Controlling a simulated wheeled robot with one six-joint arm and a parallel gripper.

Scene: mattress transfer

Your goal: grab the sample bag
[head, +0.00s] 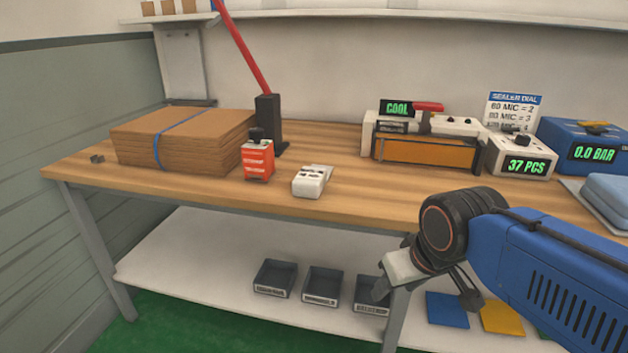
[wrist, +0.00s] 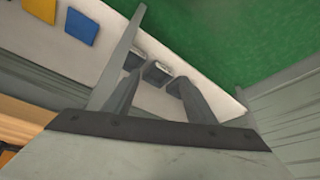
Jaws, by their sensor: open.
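No object is plainly recognisable as the sample bag. A flat blue piece (head: 447,310) and a flat yellow piece (head: 502,317) lie on the white lower shelf, and a stack of pale blue pads (head: 606,192) sits at the bench's right edge; I cannot tell whether any is the bag. My gripper (head: 425,293) is open and empty, in front of the bench at lower-shelf height in the picture. In the wrist view my gripper (wrist: 158,82) has its fingers apart, with dark trays beyond them; the blue piece (wrist: 82,27) and yellow piece (wrist: 42,8) are upper left.
The wooden bench (head: 220,192) carries a cardboard stack (head: 180,135), a red box (head: 257,160), a small white device (head: 312,182), an orange-fronted sealer (head: 425,152), a counter (head: 522,157) and a blue gauge box (head: 580,142). Dark trays (head: 322,285) stand on the lower shelf (head: 190,262).

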